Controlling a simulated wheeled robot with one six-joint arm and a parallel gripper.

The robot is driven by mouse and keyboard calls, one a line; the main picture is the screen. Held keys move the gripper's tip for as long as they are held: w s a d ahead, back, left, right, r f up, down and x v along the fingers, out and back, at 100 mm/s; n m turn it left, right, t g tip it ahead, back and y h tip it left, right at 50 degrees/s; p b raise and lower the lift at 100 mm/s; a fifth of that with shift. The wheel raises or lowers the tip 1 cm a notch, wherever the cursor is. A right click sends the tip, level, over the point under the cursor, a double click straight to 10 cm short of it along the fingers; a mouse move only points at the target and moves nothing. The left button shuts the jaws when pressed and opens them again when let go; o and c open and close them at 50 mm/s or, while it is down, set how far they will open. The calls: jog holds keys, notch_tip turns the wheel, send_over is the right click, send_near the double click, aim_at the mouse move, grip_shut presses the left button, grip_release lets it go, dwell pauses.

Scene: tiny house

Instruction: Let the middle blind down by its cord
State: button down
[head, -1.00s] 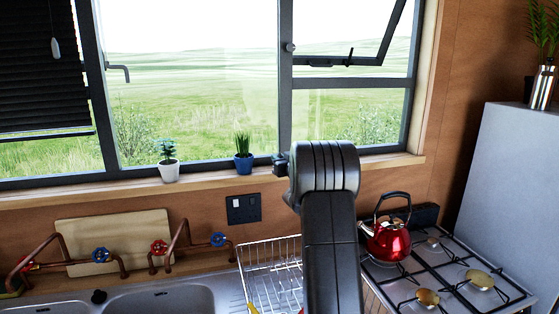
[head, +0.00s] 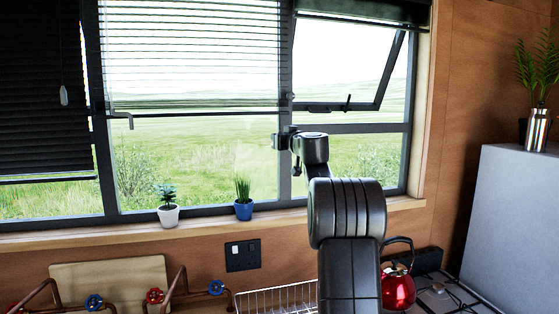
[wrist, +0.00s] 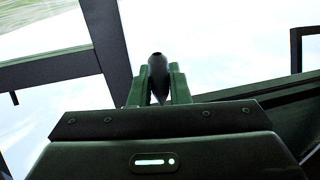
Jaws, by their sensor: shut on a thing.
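The middle blind (head: 190,55) hangs partway down the centre window pane in the head view. Its thin slats are tilted open, and its bottom rail sits at about mid-window. My gripper (wrist: 158,88) shows in the wrist view, its two fingers shut on a small dark cord end (wrist: 158,68), which stands upright between them. In the head view my arm's end is in front of the post right of the centre pane, below the bottom rail. The cord itself cannot be made out there.
The left blind (head: 40,100) is dark and hangs low, with a pale cord end (head: 64,95). The right blind (head: 365,10) is gathered at the top above an open window sash (head: 385,75). Two potted plants (head: 168,208) (head: 243,203) stand on the sill; a red kettle (head: 398,288) is below right.

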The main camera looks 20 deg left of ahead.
notch_tip(320, 180, up, 10)
jog(key=shift+f, duration=0.1)
dwell(0.4)
dwell(0.4)
jog(key=c, duration=1.4)
grip_release()
jog(key=shift+c, duration=0.2)
jog(key=b+v, duration=0.4)
jog(key=v, duration=1)
jog(key=shift+o, duration=0.2)
